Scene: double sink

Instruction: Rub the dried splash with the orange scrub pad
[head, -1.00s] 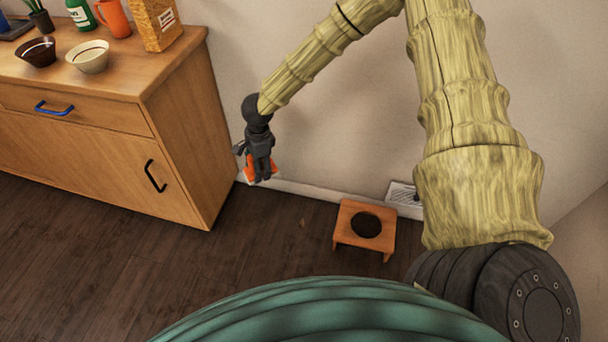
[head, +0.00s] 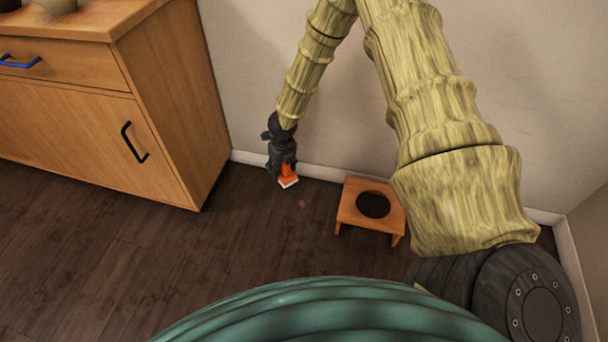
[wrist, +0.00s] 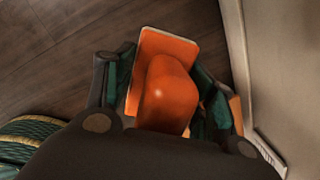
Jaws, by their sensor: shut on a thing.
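The orange scrub pad (head: 287,172) has a pale underside and hangs from my gripper (head: 282,163). In the wrist view the pad (wrist: 165,95) shows as an orange block with a rounded grip between the two fingers (wrist: 160,100), which are shut on it. The dried splash (head: 302,204) is a small brown spot on the dark floor. The pad is up and to the left of the splash in the head view, apart from it. I cannot tell how high the pad is above the floor. The splash does not show in the wrist view.
A low wooden stand (head: 352,216) with a dark round centre is right of the splash. A wooden cabinet (head: 165,100) stands at the left. The wall (head: 255,90) and its white skirting are just behind my gripper. The floor in front is clear.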

